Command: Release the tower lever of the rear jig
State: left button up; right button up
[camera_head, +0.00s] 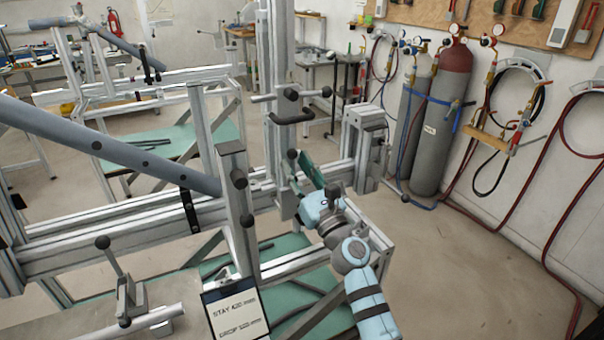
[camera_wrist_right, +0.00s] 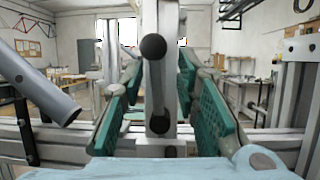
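The upright metal tower (camera_head: 277,70) stands on the long rail of the jig. A lever with a black knob (camera_head: 293,155) sits low on the tower, and a black ball knob also shows in the right wrist view (camera_wrist_right: 153,47). A second dark knob (camera_wrist_right: 160,122) is below it. My right gripper (camera_head: 308,172) is at the tower's lower right side. In the right wrist view its green-padded fingers (camera_wrist_right: 160,95) are spread on both sides of the upright and knobs, with gaps visible. Contact cannot be told. My left gripper is not in view.
A higher black-handled clamp (camera_head: 291,93) crosses the tower. A grey tube (camera_head: 100,147) slopes in from the left to a shorter post (camera_head: 235,205). A block (camera_head: 362,140) stands on the rail behind my gripper. Gas cylinders (camera_head: 433,130) stand right; floor (camera_head: 480,270) is open there.

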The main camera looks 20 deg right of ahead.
jog(key=v, duration=1.2)
jog(key=shift+w+d+r, duration=0.1)
jog(key=shift+d, duration=0.05)
jog(key=shift+c, duration=0.6)
